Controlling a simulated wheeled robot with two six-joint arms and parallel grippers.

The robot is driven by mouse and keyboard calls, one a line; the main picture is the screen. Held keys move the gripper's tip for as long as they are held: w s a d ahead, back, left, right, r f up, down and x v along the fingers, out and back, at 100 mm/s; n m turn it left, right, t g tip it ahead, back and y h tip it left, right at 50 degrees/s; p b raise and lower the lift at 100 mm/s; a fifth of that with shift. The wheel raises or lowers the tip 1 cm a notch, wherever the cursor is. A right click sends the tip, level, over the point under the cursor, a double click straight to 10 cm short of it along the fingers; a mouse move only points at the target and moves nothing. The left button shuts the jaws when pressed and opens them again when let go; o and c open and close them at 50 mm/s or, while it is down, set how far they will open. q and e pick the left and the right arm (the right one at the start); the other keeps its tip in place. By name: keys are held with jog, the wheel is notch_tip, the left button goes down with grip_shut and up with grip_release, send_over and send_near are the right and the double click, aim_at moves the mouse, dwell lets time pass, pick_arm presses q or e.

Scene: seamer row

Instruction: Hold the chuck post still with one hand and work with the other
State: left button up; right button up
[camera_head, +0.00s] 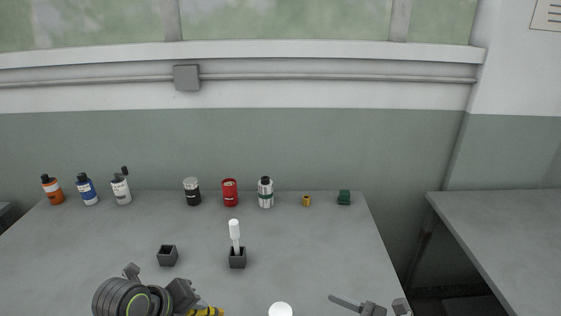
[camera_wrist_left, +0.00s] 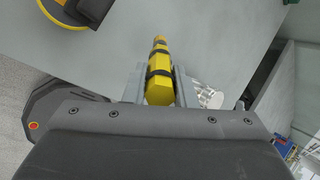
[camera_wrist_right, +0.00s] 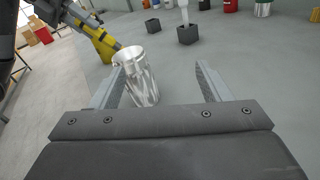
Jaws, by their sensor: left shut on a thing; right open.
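My left gripper (camera_wrist_left: 158,72) is shut on a yellow bar with black bands (camera_wrist_left: 159,85) and an orange tip. The bar also shows in the right wrist view (camera_wrist_right: 101,43), where its end lies close to the rim of a shiny silver cylinder (camera_wrist_right: 143,82). I cannot tell if they touch. The cylinder stands upright on the table. It is partly visible in the left wrist view (camera_wrist_left: 210,98), beside a finger. My right gripper (camera_wrist_right: 160,75) is open; the cylinder stands ahead, nearer its left finger. I cannot tell which of these is the chuck post.
A dark holder (camera_head: 237,259) with a white-handled tool (camera_head: 234,232) and an empty dark holder (camera_head: 168,256) stand mid-table. Several bottles and cans line the back, including a red can (camera_head: 230,193), with a green block (camera_head: 344,198).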

aim_at(280, 308)
jog(key=f+n+g, duration=0.1)
jog(key=s+a+f+n+g, duration=0.1)
jog(key=f+n+g, duration=0.1)
jog(key=s+f+n+g, duration=0.1)
jog(key=g, duration=0.1)
jog(key=shift+a+f+n+h, duration=0.25)
jog(key=shift+n+h, duration=0.05)
jog(key=shift+n, duration=0.1)
pick_arm(q)
notch_tip(280, 308, down, 2)
jog(key=shift+f+b, duration=0.1)
jog(key=shift+b, duration=1.05)
pick_arm(e)
jog(key=x, duration=0.8)
jog(key=shift+a+f, duration=0.15)
jog(key=shift+f, duration=0.05)
pick_arm(q)
jog(key=shift+f, duration=0.3)
pick_arm(e)
jog(key=shift+w+a+f, duration=0.1)
jog(key=shift+w+a, duration=0.1)
jog(key=shift+a, duration=0.5)
jog(key=shift+c, duration=0.4)
jog(key=c, duration=0.6)
